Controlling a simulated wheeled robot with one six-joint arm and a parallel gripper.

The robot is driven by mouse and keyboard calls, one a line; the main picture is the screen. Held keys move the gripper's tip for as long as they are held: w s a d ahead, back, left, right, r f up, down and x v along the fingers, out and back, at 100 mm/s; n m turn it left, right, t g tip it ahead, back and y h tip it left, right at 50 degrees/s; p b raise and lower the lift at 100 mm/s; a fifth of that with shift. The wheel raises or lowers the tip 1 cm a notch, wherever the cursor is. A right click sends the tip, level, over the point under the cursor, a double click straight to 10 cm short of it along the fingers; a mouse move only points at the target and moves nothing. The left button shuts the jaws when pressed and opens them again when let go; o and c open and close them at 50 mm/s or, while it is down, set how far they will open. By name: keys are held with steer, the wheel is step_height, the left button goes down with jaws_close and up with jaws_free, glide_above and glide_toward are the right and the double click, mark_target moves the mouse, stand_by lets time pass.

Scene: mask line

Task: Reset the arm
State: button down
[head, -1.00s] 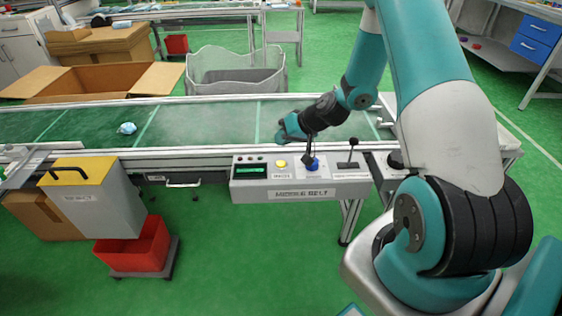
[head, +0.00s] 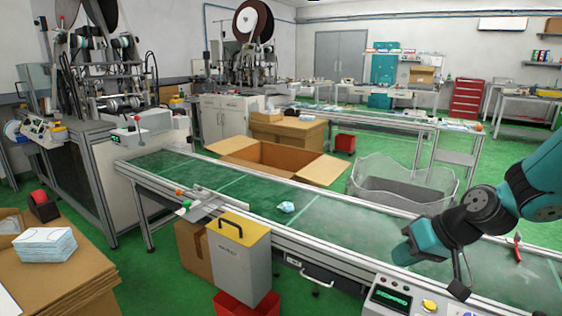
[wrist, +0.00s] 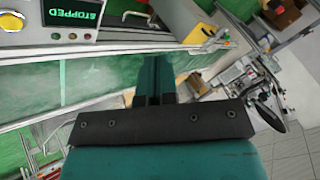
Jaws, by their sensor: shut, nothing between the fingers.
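My arm reaches in from the right edge in the head view. My gripper (head: 402,250) is over the green conveyor belt (head: 345,225), just behind the control box. In the wrist view my gripper's two dark teal fingers (wrist: 154,72) are together with nothing between them. The control box (head: 392,300) shows at the bottom of the head view with a lit green display and a yellow button. In the wrist view its display (wrist: 72,13) reads STOPPED.
A crumpled light-blue mask (head: 286,207) lies on the belt. Behind the belt stand an open cardboard box (head: 325,170) and a clear-walled bin (head: 440,190). A grey box with a yellow top (head: 240,262) stands in front. Machines (head: 100,80) fill the left back.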

steer(key=s+a+r+n+g+h, duration=0.1)
steer(key=s+a+r+n+g, duration=0.15)
steer(key=s+a+r, duration=0.65)
steer(key=s+a+r+n+g+h, duration=0.1)
steer(key=s+r+n+g, duration=0.15)
steer(key=s, duration=1.15)
step_height(320, 180, up, 13)
steer(key=p, duration=1.4)
steer(key=shift+s+a+r+t, duration=0.15)
steer(key=shift+r+t, duration=0.05)
steer(key=shift+t, duration=0.2)
